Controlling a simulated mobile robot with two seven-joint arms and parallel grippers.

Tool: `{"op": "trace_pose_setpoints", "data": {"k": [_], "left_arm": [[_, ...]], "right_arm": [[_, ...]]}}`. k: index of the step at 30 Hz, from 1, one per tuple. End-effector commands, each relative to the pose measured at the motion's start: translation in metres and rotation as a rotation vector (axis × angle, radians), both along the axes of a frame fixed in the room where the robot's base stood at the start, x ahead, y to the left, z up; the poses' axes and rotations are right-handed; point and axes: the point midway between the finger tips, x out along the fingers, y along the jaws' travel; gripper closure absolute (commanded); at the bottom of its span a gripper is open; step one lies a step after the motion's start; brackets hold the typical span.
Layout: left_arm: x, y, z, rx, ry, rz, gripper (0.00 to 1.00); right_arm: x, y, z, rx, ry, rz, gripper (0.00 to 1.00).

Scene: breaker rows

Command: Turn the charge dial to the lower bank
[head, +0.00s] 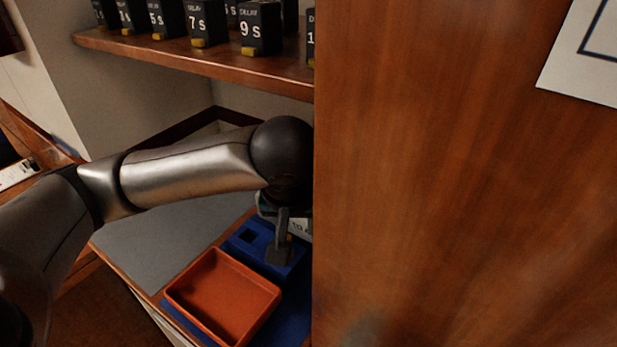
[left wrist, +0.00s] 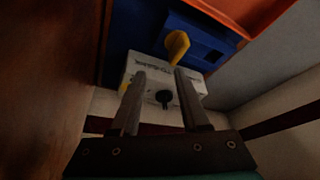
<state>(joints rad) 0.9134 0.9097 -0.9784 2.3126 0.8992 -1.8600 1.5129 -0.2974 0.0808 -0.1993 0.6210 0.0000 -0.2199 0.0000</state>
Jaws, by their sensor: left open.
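My left gripper (head: 281,243) comes down over the blue block (head: 247,236) on the worktop. In the left wrist view its two fingers (left wrist: 159,74) are apart, with nothing gripped. A white box with dark lettering (left wrist: 150,68) lies beyond and between the fingers. A small round black knob (left wrist: 165,97) on it shows in the gap, apart from both fingers. In the head view my gripper and the wooden panel hide most of the white box (head: 299,228).
An orange tray (head: 193,290) stands in front of the blue block. A tall wooden panel (head: 460,190) closes off the right, close to my gripper. A shelf (head: 200,58) with several black delay modules (head: 259,27) hangs above. A grey mat (head: 150,245) lies clear at left.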

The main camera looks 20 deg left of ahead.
Motion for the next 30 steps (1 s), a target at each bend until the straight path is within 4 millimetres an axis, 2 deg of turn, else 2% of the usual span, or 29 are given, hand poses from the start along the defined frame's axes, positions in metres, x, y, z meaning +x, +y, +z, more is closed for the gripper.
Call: {"op": "trace_pose_setpoints", "data": {"k": [8, 18, 25, 30], "left_arm": [[0.034, 0.014, -0.001, -0.001, -0.001, 0.005, 0.55], [0.082, 0.034, 0.0, 0.0, -0.002, 0.004, 0.55], [0.108, 0.044, 0.0, -0.001, -0.002, 0.001, 0.55], [0.115, 0.047, -0.021, 0.0, 0.002, 0.0, 0.55]], "right_arm": [[-0.009, -0.001, -0.007, -0.001, 0.014, 0.0, 0.5], [-0.007, 0.0, -0.015, 0.0, 0.011, 0.0, 0.5], [-0.002, 0.0, -0.018, 0.0, 0.003, 0.0, 0.5], [0.003, -0.001, -0.025, 0.0, -0.006, -0.002, 0.5]]}}
